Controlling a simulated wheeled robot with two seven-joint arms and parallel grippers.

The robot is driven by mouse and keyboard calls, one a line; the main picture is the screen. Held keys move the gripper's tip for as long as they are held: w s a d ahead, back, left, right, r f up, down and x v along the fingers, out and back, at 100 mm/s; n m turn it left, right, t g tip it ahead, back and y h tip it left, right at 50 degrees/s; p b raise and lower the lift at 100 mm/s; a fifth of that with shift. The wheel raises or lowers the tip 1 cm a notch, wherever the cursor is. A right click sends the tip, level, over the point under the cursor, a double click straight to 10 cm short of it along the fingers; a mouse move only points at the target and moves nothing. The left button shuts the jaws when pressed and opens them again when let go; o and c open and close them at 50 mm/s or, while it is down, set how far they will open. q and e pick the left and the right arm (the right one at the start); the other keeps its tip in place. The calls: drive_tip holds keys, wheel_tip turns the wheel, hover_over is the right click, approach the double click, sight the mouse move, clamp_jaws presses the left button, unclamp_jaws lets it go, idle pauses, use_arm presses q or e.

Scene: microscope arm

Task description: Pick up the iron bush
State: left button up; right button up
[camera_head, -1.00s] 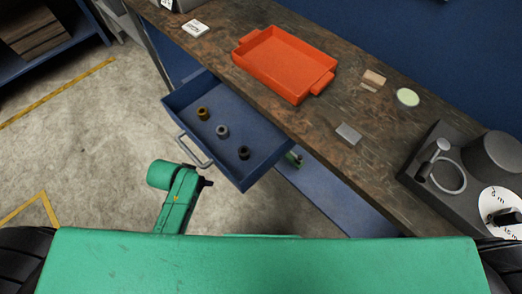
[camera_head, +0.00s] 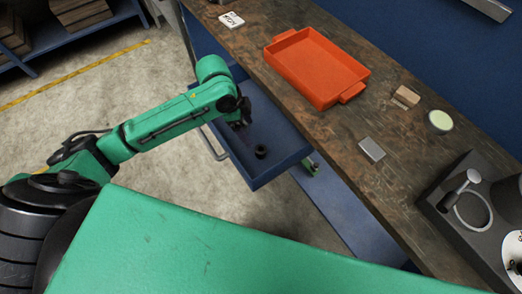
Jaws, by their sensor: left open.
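An open blue drawer (camera_head: 281,154) sticks out from under the workbench. A dark bush (camera_head: 261,151) stands in it near its front right end. I cannot tell by its look alone whether this is the iron one. My left arm reaches in from the left over the drawer. My left gripper (camera_head: 241,121) is small and dark and points down into the drawer, up and left of the dark bush and apart from it. The arm and gripper hide the part of the drawer where the other two bushes stood. My right gripper is not in view.
On the wooden bench (camera_head: 340,135) are an orange tray (camera_head: 318,66), a grey block (camera_head: 372,149), a tan block (camera_head: 405,97), a round pale dish (camera_head: 440,121) and a dark grey device (camera_head: 470,200). The drawer handle (camera_head: 213,146) juts out at the front.

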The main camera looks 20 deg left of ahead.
sight(261, 149)
use_arm(q)
drive_tip(key=x, duration=1.4)
drive_tip(key=shift+d+f+p, duration=0.1)
drive_tip(key=shift+d+p, duration=0.2)
drive_tip(key=shift+p, duration=0.1)
clamp_jaws()
